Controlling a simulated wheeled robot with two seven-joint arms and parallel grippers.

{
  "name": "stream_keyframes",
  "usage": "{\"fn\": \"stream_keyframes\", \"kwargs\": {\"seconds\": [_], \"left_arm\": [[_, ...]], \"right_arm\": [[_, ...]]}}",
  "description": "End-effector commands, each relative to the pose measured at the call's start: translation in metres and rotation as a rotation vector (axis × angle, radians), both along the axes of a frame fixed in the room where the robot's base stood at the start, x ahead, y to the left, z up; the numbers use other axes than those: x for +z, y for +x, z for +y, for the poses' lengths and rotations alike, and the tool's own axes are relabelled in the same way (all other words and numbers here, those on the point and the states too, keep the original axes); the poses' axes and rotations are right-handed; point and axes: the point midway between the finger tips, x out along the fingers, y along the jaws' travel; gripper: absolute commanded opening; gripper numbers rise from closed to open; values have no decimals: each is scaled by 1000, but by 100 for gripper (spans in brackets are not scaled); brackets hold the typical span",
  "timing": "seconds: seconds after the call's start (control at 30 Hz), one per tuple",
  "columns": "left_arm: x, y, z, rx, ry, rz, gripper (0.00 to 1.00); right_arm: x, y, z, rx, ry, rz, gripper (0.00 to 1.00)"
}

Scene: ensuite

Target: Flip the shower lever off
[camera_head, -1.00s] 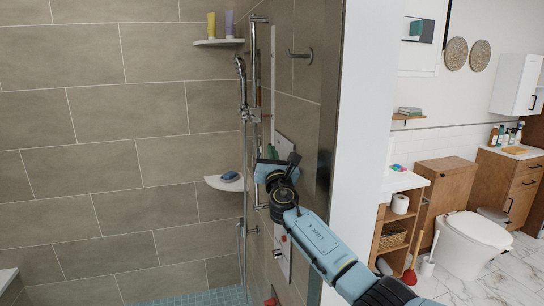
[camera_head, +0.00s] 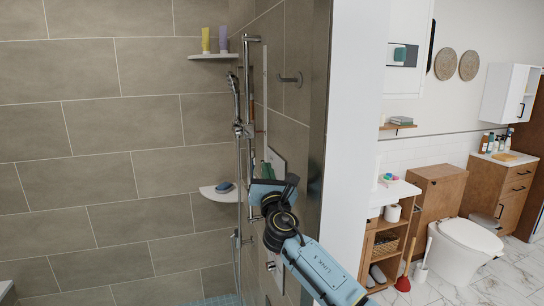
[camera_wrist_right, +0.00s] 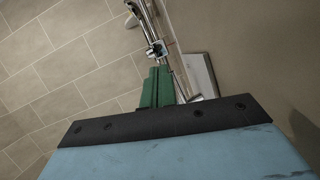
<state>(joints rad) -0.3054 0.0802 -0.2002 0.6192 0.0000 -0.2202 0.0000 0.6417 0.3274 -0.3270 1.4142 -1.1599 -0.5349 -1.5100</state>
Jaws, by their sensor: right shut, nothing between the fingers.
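My right gripper (camera_head: 271,162) is raised at the shower wall, its green fingers pointing up and shut with nothing between them. In the right wrist view the green fingers (camera_wrist_right: 157,88) stand close to a grey wall panel (camera_wrist_right: 200,75); whether they touch it is unclear. That panel (camera_head: 277,163) shows partly behind the fingers in the head view. Lower on the same wall is a control plate (camera_head: 275,270) with a small round knob, partly hidden by my right arm. I cannot make out the lever's handle or its position. My left gripper is not in view.
A shower rail (camera_head: 249,85) with a hand shower (camera_head: 234,85) stands left of the gripper. A corner shelf (camera_head: 219,193) holds a blue item. The wall's end (camera_head: 350,120) stands to the right, with a toilet (camera_head: 465,245) beyond. The shower's left side is clear.

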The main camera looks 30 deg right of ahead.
Motion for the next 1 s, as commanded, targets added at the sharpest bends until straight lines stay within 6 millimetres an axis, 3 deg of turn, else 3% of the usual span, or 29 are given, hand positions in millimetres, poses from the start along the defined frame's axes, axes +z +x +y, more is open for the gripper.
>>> {"fn": "stream_keyframes", "kwargs": {"seconds": [0.17,0.4,1.0], "left_arm": [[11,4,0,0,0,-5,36],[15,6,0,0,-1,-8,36],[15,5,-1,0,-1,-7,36]], "right_arm": [[22,-22,7,1,-2,-2,0],[36,-39,13,-1,-2,1,0],[38,-42,15,0,-1,1,0]]}}
